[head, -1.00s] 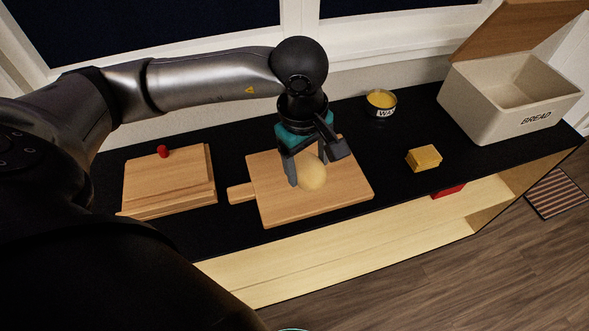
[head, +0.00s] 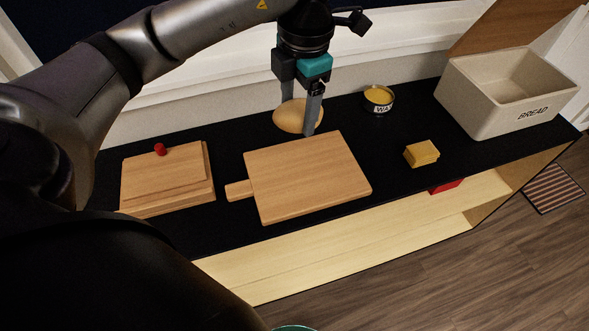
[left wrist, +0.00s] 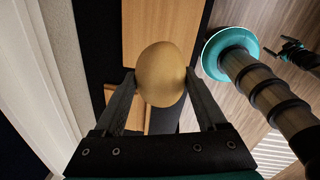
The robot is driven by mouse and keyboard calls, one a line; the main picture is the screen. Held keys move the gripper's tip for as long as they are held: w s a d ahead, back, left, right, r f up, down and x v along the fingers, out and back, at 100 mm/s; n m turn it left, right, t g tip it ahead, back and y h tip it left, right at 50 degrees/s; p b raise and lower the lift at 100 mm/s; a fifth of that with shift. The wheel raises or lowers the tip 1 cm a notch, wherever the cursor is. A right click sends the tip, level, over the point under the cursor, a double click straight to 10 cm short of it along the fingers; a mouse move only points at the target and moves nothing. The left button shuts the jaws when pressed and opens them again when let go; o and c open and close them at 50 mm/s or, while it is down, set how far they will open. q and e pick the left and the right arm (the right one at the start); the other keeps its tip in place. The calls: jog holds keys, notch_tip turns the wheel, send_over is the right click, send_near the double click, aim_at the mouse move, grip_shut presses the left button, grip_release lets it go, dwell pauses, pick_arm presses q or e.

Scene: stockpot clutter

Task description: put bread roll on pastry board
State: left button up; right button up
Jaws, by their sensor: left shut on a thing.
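The bread roll (head: 293,115) is a pale tan oval. My left gripper (head: 299,112) is shut on it, one finger on each side, and it also shows between the fingers in the left wrist view (left wrist: 161,73). The pastry board (head: 308,176) is a flat wooden board with a short handle on its left, lying bare on the black counter. In the head view the roll appears just behind the board's far edge, held up above the counter. My right gripper (left wrist: 294,52) shows small at the upper right of the left wrist view; its jaws are unclear.
A wooden piece with a red knob (head: 165,180) lies left of the board. A yellow block (head: 421,153), a labelled tin (head: 379,100) and an open bread bin (head: 485,105) stand to the right. The black counter (head: 345,125) is clear between the board and these.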

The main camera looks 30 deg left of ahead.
aim_at(296, 184)
pick_arm(q)
notch_tip(296, 184, down, 19)
jog(key=b, duration=0.3)
jog(key=shift+f, duration=0.1)
jog(key=shift+f, duration=0.15)
jog(key=o, duration=1.3)
jog(key=shift+r, duration=0.2)
notch_tip(296, 184, up, 12)
jog(key=d+p, duration=0.1)
jog(key=p, duration=0.1)
jog(key=shift+s, duration=0.3)
